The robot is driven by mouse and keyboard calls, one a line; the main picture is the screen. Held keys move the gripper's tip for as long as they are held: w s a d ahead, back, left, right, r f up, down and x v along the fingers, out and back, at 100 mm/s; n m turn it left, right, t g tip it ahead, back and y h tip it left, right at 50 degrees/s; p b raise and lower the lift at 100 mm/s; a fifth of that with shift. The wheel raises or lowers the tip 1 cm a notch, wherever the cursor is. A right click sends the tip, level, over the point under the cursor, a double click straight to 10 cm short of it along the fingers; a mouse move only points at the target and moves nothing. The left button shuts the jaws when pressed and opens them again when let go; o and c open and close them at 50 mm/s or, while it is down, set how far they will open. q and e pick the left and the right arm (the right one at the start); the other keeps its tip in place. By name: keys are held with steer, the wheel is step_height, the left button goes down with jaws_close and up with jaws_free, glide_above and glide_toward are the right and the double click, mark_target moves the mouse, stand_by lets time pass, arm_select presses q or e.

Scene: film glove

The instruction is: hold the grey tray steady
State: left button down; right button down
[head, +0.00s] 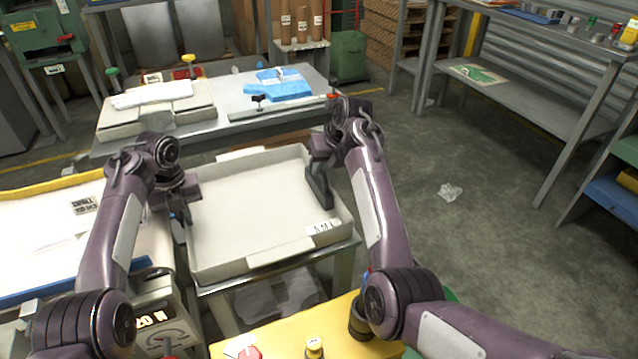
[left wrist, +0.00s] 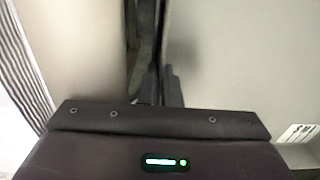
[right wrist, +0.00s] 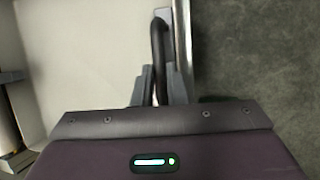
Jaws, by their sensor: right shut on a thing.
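The grey tray (head: 250,205) is a wide, shallow, empty tray on a stand in the head view, looking level. My right gripper (head: 318,172) is at its right wall, shut on a dark bar-shaped handle that shows between the fingers in the right wrist view (right wrist: 158,45). My left gripper (head: 180,215) is at the left wall.
Behind the tray is a metal table (head: 215,120) with blue gloves (head: 278,84) on it. A yellow surface (head: 285,335) with a red button is in front. A white-topped bench (head: 45,240) is at the left. Open floor (head: 430,235) lies to the right.

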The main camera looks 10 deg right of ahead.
steer(key=s+a, duration=0.1)
steer(key=a, duration=0.5)
steer(key=shift+a+r, duration=0.15)
steer(key=shift+a, duration=0.25)
stand_by(5.0)
stand_by(0.4)
steer(key=c, duration=1.4)
jaws_free()
steer(key=shift+o, duration=0.2)
steer(key=shift+s, duration=0.1)
steer(key=v, duration=1.1)
steer(key=shift+r, duration=0.4)
